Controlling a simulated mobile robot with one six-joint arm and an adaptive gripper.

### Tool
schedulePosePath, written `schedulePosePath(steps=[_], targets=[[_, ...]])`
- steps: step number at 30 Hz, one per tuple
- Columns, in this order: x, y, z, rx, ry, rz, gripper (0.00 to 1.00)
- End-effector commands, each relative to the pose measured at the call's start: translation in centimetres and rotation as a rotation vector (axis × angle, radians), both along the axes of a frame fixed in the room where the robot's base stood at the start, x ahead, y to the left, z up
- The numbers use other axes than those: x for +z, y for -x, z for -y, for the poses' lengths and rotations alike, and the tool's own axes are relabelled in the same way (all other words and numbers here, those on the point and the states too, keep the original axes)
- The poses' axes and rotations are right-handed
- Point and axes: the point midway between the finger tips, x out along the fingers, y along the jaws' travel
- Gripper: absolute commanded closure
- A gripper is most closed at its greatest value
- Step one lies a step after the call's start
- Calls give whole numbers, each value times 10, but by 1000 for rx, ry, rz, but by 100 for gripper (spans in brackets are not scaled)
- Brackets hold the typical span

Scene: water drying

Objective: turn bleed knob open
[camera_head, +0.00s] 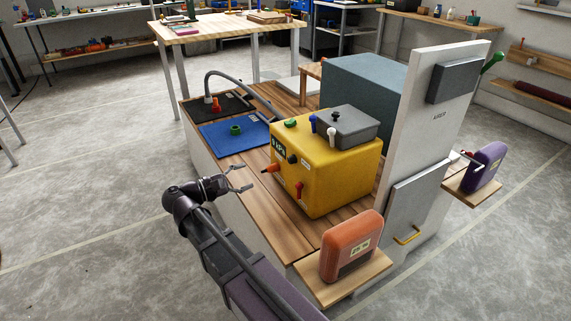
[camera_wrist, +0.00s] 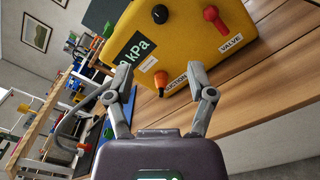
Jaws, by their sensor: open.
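A yellow box (camera_head: 335,175) stands on the wooden bench, its front facing my gripper. The front carries a black knob (camera_head: 292,158), a red valve handle (camera_head: 298,188) and an orange suction port (camera_head: 270,168). The wrist view also shows the black knob (camera_wrist: 160,14), the red handle (camera_wrist: 212,15) labelled VALVE and the orange port (camera_wrist: 162,80) labelled SUCTION. I can read no bleed label, so I cannot tell which knob is the bleed knob. My gripper (camera_head: 246,178) is open and empty, left of the box; in the wrist view its fingertips (camera_wrist: 158,75) flank the orange port, apparently without touching it.
A grey lidded block (camera_head: 350,125) sits on the box. A blue mat (camera_head: 228,138) with a green ring (camera_head: 235,130) lies behind left. An orange device (camera_head: 350,240) stands at the front on a shelf. A tall white panel (camera_head: 425,130) stands right. Bare wood lies before the box.

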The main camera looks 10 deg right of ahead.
Motion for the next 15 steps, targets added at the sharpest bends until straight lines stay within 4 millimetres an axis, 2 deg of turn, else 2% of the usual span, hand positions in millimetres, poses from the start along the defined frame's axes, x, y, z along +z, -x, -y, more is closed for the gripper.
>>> schedulePosePath(steps=[8, 15], targets=[[0, -1, 4, -1, -1, 0, 30], [0, -6, 21, -1, -2, 1, 30]])
